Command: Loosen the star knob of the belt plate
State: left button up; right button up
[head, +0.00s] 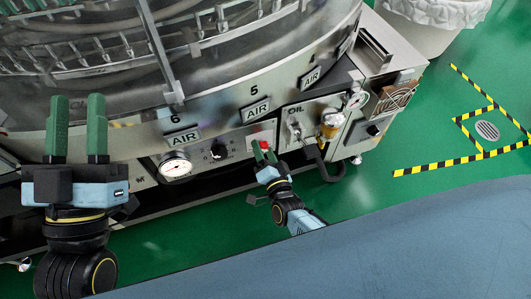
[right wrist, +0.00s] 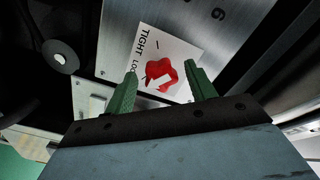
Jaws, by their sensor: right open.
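The red star knob (right wrist: 165,76) sits on a white label plate (right wrist: 185,48) that reads "TIGHT" and, partly hidden, "LO...". In the head view the knob (head: 265,145) shows as a small red spot on the washer's front panel. My right gripper (right wrist: 163,88) is open, with one green finger on each side of the knob. I cannot tell whether the fingers touch it. In the head view my right gripper (head: 264,152) is at the panel, partly covering the knob. My left gripper (head: 77,125) is open and empty at the left, its fingers pointing up the picture.
The round washer (head: 220,70) fills the upper left. A pressure gauge (head: 176,168) and a black dial (head: 219,152) are left of the knob. A filter unit (head: 330,125) is to its right. Green floor (head: 430,130) with striped tape is clear at the right.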

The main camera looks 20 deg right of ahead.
jog(key=shift+s, duration=0.45)
pick_arm(q)
jog(key=f+g, duration=0.1)
jog(key=f, duration=0.1)
jog(key=w+f+g+y+p, duration=0.1)
jog(key=f+g, duration=0.1)
jog(key=w+f+g+p, duration=0.1)
jog(key=f+g, duration=0.1)
jog(key=shift+a+f+y, duration=0.25)
jog(key=shift+y, duration=0.15)
notch_tip(320, 180, down, 7)
jog(key=s+a+g+y+p, duration=0.1)
jog(key=g+p, duration=0.1)
jog(key=g, duration=0.2)
jog(key=shift+s+a+g+y, duration=0.25)
jog(key=shift+a+g+y, duration=0.15)
pick_arm(e)
jog(key=s, duration=1.2)
jog(key=shift+s+d, duration=0.25)
pick_arm(q)
jog(key=shift+f, duration=0.1)
